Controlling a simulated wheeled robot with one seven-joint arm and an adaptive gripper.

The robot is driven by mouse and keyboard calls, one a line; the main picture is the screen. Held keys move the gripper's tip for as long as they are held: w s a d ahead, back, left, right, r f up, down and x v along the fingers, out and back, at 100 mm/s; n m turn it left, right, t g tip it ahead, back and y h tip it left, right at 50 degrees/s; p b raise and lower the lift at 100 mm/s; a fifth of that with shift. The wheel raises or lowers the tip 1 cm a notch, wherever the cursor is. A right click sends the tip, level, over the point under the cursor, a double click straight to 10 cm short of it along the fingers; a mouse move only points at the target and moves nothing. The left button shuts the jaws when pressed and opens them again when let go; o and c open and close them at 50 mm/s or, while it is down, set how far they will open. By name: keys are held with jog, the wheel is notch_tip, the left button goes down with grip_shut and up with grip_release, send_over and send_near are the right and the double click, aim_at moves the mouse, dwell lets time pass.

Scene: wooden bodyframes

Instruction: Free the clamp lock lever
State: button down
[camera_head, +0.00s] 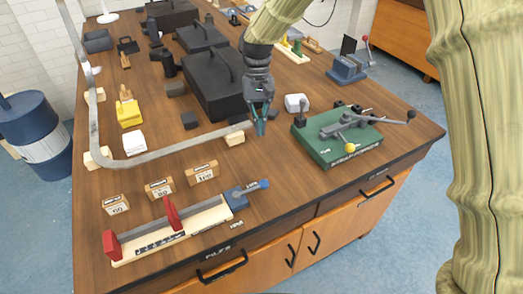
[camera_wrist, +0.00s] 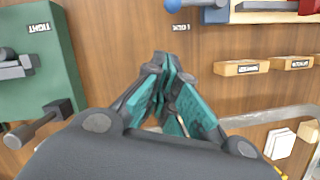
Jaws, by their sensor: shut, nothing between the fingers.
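A green base (camera_head: 318,148) carries a grey clamp (camera_head: 345,125) with a long dark lever ending in a black knob (camera_head: 411,114) at its right. A yellow ball (camera_head: 349,147) sits at its front. A black-topped post (camera_head: 301,117) stands at its left corner. In the wrist view the green base (camera_wrist: 60,75) is at the left, with a "TIGHT" label and a dark lever-like part (camera_wrist: 38,124) near its edge. My gripper (camera_head: 261,127) is shut and empty above the table, left of the green base and apart from it. Its teal fingers fill the wrist view's middle (camera_wrist: 172,75).
A bar clamp with red jaws (camera_head: 173,213) and a blue-tipped handle (camera_head: 263,184) lies at the front. Small labelled wooden blocks (camera_head: 202,172) stand behind it. A bent grey metal strip (camera_head: 180,147) lies left of my gripper. Black cases (camera_head: 215,85) stand behind.

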jog(key=shift+r, duration=0.2)
jog(key=shift+w+f, duration=0.1)
jog(key=p+x, duration=0.3)
jog(key=x, duration=0.6)
jog(key=shift+s+f, duration=0.3)
jog(key=shift+f, duration=0.05)
jog(key=s, duration=0.1)
jog(key=s+p, duration=0.2)
jog(key=shift+s+d+f, duration=0.1)
jog(key=shift+s+f, duration=0.15)
jog(key=shift+f, duration=0.05)
jog(key=shift+s+f, duration=0.1)
jog(key=shift+f, duration=0.1)
jog(key=shift+d, duration=0.2)
